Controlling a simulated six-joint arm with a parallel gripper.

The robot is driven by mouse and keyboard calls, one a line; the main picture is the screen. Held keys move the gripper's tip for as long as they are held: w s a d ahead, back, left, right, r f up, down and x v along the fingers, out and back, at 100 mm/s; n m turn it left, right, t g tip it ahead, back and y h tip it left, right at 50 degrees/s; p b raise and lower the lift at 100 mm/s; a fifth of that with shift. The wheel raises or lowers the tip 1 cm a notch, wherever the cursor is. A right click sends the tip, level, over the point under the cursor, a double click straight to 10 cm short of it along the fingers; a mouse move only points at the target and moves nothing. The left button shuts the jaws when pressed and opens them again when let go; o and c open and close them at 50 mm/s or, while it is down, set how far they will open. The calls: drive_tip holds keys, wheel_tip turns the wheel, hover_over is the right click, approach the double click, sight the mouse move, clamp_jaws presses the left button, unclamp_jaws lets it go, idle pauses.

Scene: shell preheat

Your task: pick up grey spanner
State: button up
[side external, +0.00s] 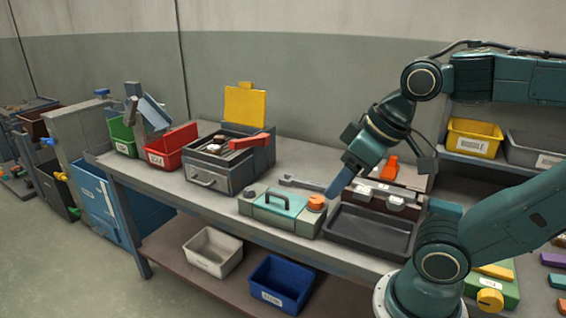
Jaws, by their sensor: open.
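The grey spanner (302,184) lies flat on the grey workbench top, behind the teal-lidded box (280,204). Its open-jawed end is at the left; its right end runs toward my gripper. My gripper (340,183) reaches down from the upper right, with a blue finger close to the spanner's right end. I cannot tell whether the finger touches the spanner. My gripper is open and appears to hold nothing. The second finger cannot be made out clearly.
An orange knob (317,202) on the teal-lidded box stands just below my gripper. A black open case (370,232) is to the right. Bench space behind the spanner is clear.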

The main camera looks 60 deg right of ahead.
drive_tip(key=w+d+r+g+h, duration=0.1)
drive_tip(key=w+d+r, duration=0.1)
drive_tip(key=w+d, duration=0.3)
drive_tip(key=w+d+r+g, duration=0.1)
drive_tip(key=w+d+r, duration=0.1)
drive_tip(key=w, duration=0.5)
drive_tip(key=g+y, duration=0.1)
drive_tip(key=g, duration=0.3)
hover_over(317, 184)
wheel_tip(317, 184, down, 21)
drive_tip(key=shift+f+n, duration=0.1)
drive_tip(key=shift+n, duration=0.3)
drive_tip(key=shift+f, duration=0.1)
drive_tip(key=shift+f, duration=4.2)
